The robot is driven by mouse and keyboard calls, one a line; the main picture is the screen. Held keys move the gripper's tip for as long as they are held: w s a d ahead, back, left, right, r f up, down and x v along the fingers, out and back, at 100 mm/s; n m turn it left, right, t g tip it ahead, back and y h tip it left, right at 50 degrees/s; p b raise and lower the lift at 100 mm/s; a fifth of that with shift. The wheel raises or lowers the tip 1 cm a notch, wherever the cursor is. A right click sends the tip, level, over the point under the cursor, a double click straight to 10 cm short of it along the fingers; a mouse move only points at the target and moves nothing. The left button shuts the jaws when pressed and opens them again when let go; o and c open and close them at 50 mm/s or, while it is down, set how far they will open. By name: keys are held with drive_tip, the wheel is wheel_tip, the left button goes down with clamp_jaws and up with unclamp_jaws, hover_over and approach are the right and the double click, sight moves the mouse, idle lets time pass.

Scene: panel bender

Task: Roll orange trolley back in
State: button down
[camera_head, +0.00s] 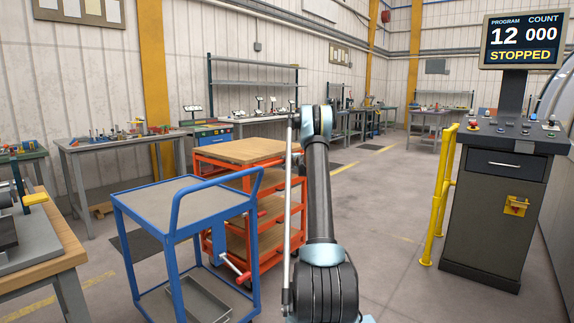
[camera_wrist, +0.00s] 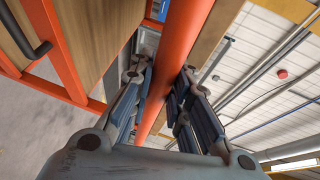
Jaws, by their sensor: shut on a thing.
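The orange trolley (camera_head: 239,152) stands left of my arm in the head view, upright on the floor, with a wooden top and lower wooden shelves. Its right side is partly behind my arm. In the wrist view, an orange tube of the trolley (camera_wrist: 178,60) runs between the two fingers of my gripper (camera_wrist: 162,88). The gripper is shut on this tube. In the head view my gripper is hidden behind my arm.
A blue trolley (camera_head: 163,204) stands close in front of the orange one. A workbench (camera_head: 65,252) is at the left edge. A yellow rail (camera_head: 437,205) and a control console (camera_head: 490,215) reading STOPPED stand at right. The floor between my arm and the rail is clear.

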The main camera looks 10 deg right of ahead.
drive_tip(key=shift+w+a, duration=0.1)
drive_tip(key=shift+a, duration=0.15)
drive_tip(key=c, duration=1.5)
unclamp_jaws()
drive_tip(key=shift+f, duration=0.1)
drive_tip(key=shift+d, duration=0.1)
drive_tip(key=shift+s+d, duration=0.2)
drive_tip(key=shift+s, duration=0.15)
drive_tip(key=v, duration=1.1)
